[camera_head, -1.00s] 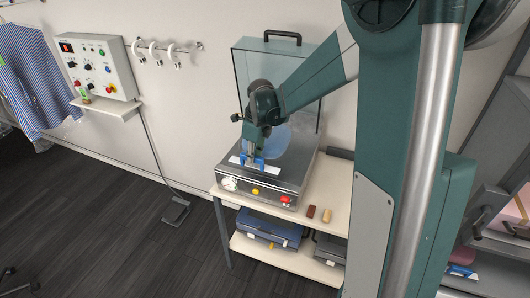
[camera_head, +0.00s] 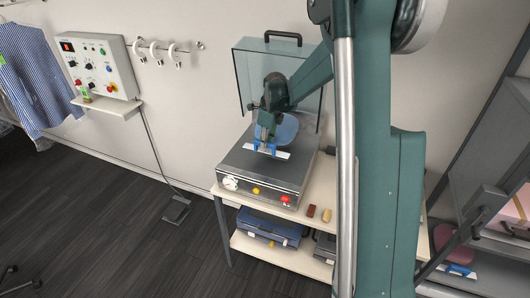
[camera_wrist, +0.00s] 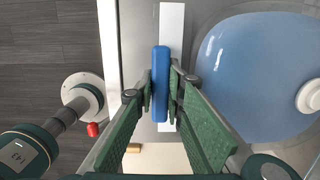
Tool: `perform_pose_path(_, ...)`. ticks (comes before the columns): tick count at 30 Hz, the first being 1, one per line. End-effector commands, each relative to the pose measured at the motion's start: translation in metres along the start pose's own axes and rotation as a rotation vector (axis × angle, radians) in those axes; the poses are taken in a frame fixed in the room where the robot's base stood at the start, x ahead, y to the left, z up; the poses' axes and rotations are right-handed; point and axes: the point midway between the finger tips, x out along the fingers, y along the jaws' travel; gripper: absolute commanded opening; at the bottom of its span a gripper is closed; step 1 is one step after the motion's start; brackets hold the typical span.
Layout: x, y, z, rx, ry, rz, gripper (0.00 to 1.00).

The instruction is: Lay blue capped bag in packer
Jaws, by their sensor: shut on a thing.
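The blue capped bag (camera_head: 287,129) is a translucent light-blue pouch over the packer's chamber. In the wrist view the bag (camera_wrist: 250,75) fills the right, with a round white cap (camera_wrist: 309,96) at its edge. My gripper (camera_head: 268,147) points down over the packer, shut on a blue bar (camera_wrist: 160,55) beside a white strip (camera_wrist: 172,25).
The packer stands on a pale table (camera_head: 322,185). A brown block (camera_head: 311,211) and a tan block (camera_head: 326,215) lie at its front right. A control box (camera_head: 102,67) hangs on the wall at left.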

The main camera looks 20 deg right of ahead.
Motion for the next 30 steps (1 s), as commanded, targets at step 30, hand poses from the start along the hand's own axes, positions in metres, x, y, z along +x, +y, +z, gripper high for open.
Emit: perform_pose_path(30,0.046,-0.003,-0.007,0.001,0.0,0.0,0.0)
